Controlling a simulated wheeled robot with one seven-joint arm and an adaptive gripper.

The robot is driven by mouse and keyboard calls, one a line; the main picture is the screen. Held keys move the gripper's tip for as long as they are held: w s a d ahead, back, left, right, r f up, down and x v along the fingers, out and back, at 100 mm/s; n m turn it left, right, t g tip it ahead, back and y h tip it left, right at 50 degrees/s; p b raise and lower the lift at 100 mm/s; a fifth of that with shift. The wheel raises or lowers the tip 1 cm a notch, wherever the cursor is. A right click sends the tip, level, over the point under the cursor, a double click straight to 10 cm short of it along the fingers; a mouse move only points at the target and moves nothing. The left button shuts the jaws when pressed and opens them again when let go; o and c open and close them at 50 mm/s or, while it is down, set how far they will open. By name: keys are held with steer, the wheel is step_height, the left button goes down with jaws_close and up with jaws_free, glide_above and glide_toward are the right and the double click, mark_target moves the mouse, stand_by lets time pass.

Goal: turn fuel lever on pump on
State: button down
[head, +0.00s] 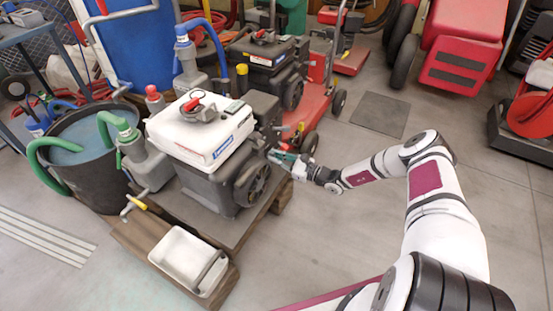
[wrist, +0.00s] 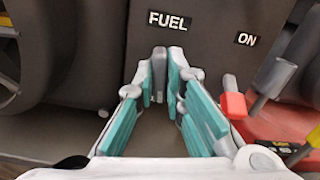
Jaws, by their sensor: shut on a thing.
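The pump (head: 222,175) with a white tank top (head: 200,140) stands on a wooden pallet in the head view. My gripper (head: 280,157) is at its right side. In the wrist view, the dark pump panel carries a FUEL label (wrist: 170,20) and, to its right, an ON label (wrist: 246,39). The grey fuel lever (wrist: 158,72) shows below the FUEL label, left of the ON label. My teal-padded fingers (wrist: 160,82) are shut on it, one on each side. The pads hide part of the lever, and the head view does not show it clearly.
A white tray (head: 188,260) sits on the pallet's front. Red machines (head: 310,105) stand behind.

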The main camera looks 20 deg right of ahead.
steer(key=shift+w+a+r+m, duration=0.15)
steer(key=shift+a+m, duration=0.1)
steer(key=shift+m, duration=0.75)
steer(key=c, duration=1.7)
jaws_free()
steer(key=shift+o, duration=0.2)
steer(key=shift+d, duration=0.1)
steer(key=shift+s+d, duration=0.4)
steer(key=v, duration=1.1)
